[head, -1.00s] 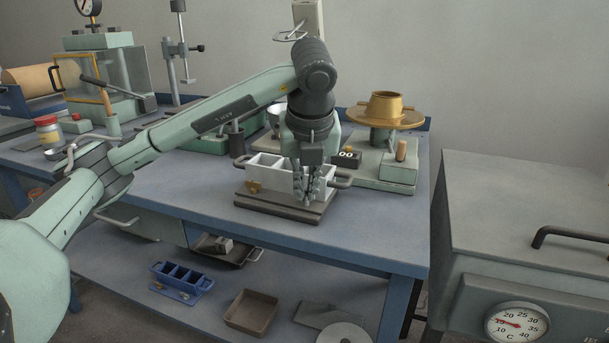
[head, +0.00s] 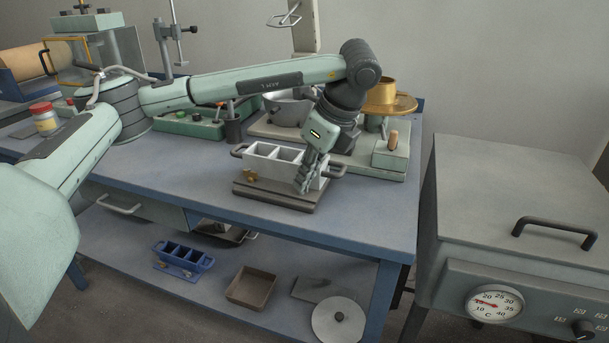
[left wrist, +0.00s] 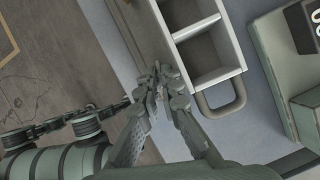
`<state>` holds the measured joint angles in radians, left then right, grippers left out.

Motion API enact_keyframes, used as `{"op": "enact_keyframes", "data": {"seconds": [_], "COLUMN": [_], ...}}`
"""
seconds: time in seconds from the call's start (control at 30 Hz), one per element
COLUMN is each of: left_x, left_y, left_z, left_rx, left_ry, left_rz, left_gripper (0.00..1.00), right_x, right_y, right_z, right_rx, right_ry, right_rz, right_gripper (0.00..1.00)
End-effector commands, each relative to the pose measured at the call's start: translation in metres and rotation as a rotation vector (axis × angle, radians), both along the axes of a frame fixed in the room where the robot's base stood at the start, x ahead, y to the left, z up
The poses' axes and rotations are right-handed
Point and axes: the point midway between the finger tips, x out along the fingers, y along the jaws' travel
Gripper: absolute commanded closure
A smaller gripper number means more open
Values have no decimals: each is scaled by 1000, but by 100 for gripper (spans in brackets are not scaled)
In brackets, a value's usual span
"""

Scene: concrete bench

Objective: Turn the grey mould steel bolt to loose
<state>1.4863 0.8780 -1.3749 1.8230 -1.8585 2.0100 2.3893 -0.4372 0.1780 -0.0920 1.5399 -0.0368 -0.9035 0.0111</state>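The grey mould (head: 270,167), an open box with several compartments, sits on a dark base plate (head: 262,196) on the bench. A brass bolt (head: 249,176) shows at the left end of its front wall. My left gripper (head: 302,187) is at the right end of that wall, tilted, tips low by the plate. In the left wrist view, its fingertips (left wrist: 165,74) are close together beside the mould's wall (left wrist: 217,75). No steel bolt can be made out; the fingers cover that spot. Whether they grip anything is unclear. My right gripper is out of view.
A mould handle (head: 337,170) sticks out close right of my gripper. Behind stand a green device with a brass pan (head: 397,103) and a metal pot (head: 286,108). The bench front (head: 190,187) is clear. A grey oven (head: 515,200) stands at right.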

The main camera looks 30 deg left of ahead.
Motion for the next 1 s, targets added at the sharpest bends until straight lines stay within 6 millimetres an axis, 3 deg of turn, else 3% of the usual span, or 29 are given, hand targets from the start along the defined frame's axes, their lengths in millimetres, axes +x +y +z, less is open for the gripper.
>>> {"op": "enact_keyframes", "data": {"seconds": [0.3,0.8,0.87,1.0], "left_x": [2,1,1,1], "left_y": [0,-1,-1,0], "left_z": [1,1,0,0], "left_rx": [-1,-2,-2,-2], "left_ry": [-2,-1,-1,-1], "left_rz": [101,115,115,114], "left_gripper": [100,100,88,87], "right_x": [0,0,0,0], "right_y": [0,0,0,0], "right_z": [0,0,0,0], "right_rx": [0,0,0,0], "right_ry": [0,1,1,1], "right_rz": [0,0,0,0], "right_gripper": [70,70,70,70]}}
